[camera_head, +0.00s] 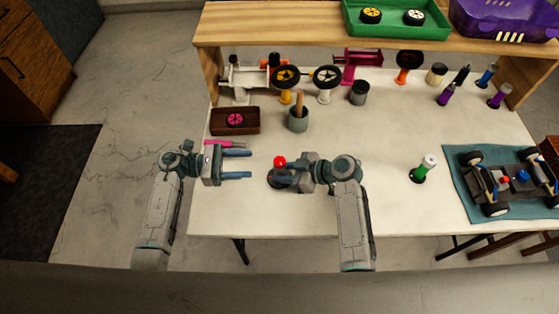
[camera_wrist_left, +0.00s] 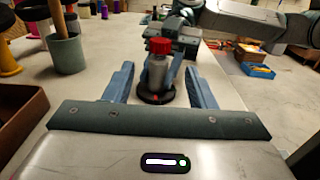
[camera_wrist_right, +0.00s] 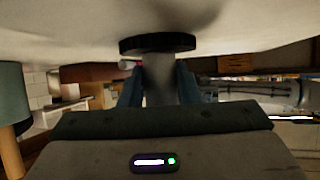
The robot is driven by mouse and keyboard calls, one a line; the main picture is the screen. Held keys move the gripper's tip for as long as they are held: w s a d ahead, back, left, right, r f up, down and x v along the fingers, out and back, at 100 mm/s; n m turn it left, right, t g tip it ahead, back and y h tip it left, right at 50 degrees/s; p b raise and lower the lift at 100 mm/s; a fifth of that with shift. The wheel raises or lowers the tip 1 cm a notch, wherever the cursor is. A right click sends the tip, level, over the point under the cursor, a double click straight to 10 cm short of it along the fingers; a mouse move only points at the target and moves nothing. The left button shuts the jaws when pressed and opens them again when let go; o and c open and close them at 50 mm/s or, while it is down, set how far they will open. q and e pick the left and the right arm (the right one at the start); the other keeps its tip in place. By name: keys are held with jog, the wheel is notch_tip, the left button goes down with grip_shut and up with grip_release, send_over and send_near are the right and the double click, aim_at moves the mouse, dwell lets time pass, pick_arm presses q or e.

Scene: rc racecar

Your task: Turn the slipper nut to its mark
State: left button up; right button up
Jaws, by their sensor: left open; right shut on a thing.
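A red nut (camera_head: 279,161) tops a grey post that stands upright on a round black base. The left wrist view shows the red nut (camera_wrist_left: 160,45), the grey post (camera_wrist_left: 157,74) and the black base (camera_wrist_left: 150,98), which bears a small red spot. My right gripper (camera_head: 282,178) is shut on the grey post, below the nut. In the right wrist view the blurred post (camera_wrist_right: 160,78) is between its fingers, with the black base above. My left gripper (camera_head: 240,164) is open and empty, apart from the nut on its left, fingers pointing at it. Which mark belongs to the nut I cannot tell.
A brown tray (camera_head: 212,130) with a pink wheel and a grey cup (camera_head: 298,125) stand behind. A green-handled tool (camera_head: 423,168) stands to the right, by a car chassis (camera_head: 507,182) on a teal mat (camera_head: 459,190). Pink pieces (camera_head: 222,141) lie behind my left gripper.

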aim_at(280, 161)
pick_arm(q)
jog(key=d, duration=1)
jog(key=shift+w+d, duration=0.25)
jog(key=c, duration=0.9)
jog(key=shift+g, duration=0.3)
jog(key=shift+c, duration=0.4)
